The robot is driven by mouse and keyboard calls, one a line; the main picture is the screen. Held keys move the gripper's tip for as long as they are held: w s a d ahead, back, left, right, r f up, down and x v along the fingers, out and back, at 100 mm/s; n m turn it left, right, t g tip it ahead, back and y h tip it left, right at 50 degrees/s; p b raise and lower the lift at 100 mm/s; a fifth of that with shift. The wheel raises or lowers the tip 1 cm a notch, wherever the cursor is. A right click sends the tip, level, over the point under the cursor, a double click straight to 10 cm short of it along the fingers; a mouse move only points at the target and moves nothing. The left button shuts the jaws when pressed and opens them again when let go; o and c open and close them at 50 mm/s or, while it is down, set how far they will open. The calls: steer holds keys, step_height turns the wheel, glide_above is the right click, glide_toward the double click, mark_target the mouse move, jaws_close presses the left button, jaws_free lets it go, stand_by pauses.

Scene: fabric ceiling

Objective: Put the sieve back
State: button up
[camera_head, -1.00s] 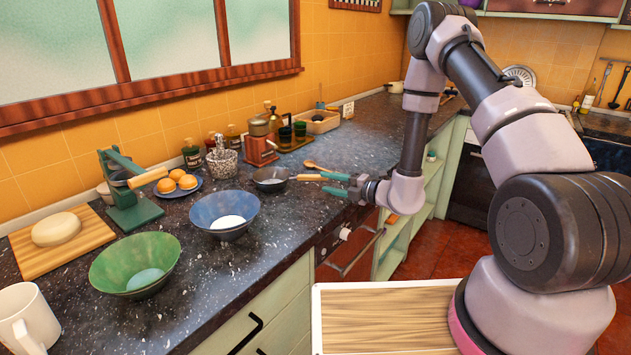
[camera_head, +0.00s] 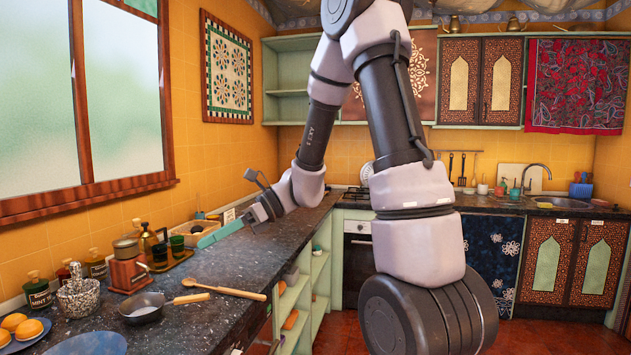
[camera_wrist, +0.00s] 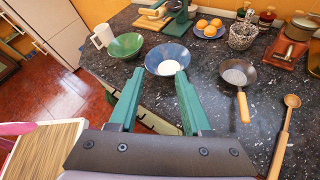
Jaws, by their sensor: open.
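A small dark round pan-shaped thing with a wooden handle, likely the sieve (camera_head: 142,309), lies on the dark counter in the head view. I cannot make out a mesh. It also shows in the wrist view (camera_wrist: 238,73), right of my fingers, its handle pointing toward the camera. My gripper (camera_head: 215,235) is above the counter, beyond and to the right of the sieve, apart from it. In the wrist view my two green fingers (camera_wrist: 160,80) are spread with nothing between them.
A wooden spoon (camera_head: 228,291) lies beside the sieve. A grinder (camera_head: 128,268), a stone mortar (camera_head: 78,294) and bottles (camera_head: 38,292) stand behind. Blue (camera_wrist: 168,58) and green bowls (camera_wrist: 126,46) are on the counter. The counter (camera_head: 290,235) toward the stove is clear.

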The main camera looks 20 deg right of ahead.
steer(key=s+d+r+n+t+h, duration=0.3)
steer(key=s+d+r+n+h, duration=0.2)
steer(key=d+n, duration=0.3)
steer(key=s+d+r+n+t+h, duration=0.4)
steer(key=s+d+r+n+h, duration=0.2)
steer(key=d, duration=0.4)
step_height(320, 180, up, 2)
steer(key=s+n, duration=0.1)
steer(key=n, duration=0.1)
steer(key=shift+d+n+t, duration=0.2)
steer(key=shift+n+t, duration=0.1)
steer(key=shift+n, duration=0.1)
steer(key=shift+a, duration=0.1)
